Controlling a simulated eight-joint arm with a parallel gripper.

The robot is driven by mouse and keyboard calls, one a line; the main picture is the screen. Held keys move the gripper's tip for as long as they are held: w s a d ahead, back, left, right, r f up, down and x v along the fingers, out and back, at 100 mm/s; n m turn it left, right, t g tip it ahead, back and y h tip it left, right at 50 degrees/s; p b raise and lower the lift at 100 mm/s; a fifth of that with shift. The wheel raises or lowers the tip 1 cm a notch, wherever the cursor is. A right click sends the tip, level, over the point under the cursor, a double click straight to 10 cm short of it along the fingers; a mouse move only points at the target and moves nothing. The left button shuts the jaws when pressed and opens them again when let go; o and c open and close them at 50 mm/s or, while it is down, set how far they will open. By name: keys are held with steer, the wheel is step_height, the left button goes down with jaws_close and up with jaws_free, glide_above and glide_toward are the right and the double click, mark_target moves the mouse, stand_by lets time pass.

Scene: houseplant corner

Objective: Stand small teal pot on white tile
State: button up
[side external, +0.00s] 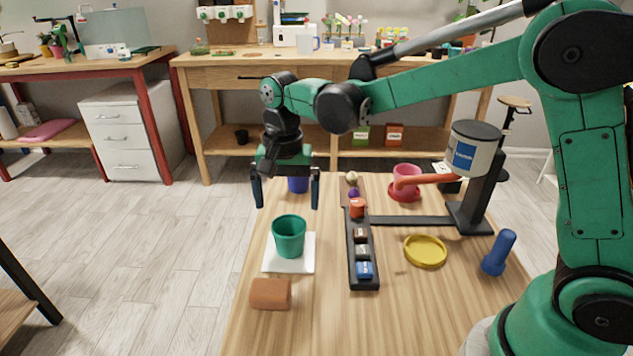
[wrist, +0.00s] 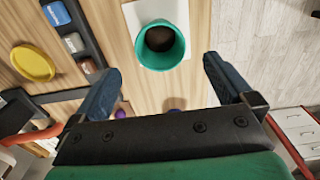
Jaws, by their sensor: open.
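The small teal pot (side external: 289,237) stands upright on the white tile (side external: 301,267) near the left side of the table in the side external view. In the wrist view the pot (wrist: 161,44) shows its dark inside, and part of the white tile (wrist: 133,16) shows beside it. My gripper (side external: 287,204) is open and empty, above the table and behind the pot in the side external view. The wrist view shows the open gripper (wrist: 158,70) with its fingers spread to either side, apart from the pot.
A terracotta roll (side external: 271,294) lies in front of the tile. A black rack (side external: 361,245) with small blocks is to the right. A yellow saucer (side external: 425,251), a blue object (side external: 498,252) and a red pot (side external: 406,178) are farther right. A blue pot (side external: 298,184) is behind my gripper.

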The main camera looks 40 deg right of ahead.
step_height(320, 180, up, 6)
steer(key=f, duration=0.1)
steer(key=s+d+f+n+t, duration=0.1)
steer(key=s+d+n+t, duration=0.4)
steer(key=s+n+t, duration=0.2)
steer(key=shift+s+d+f+n, duration=0.2)
steer(key=shift+s+n, duration=0.8)
steer(key=shift+s, duration=1.2)
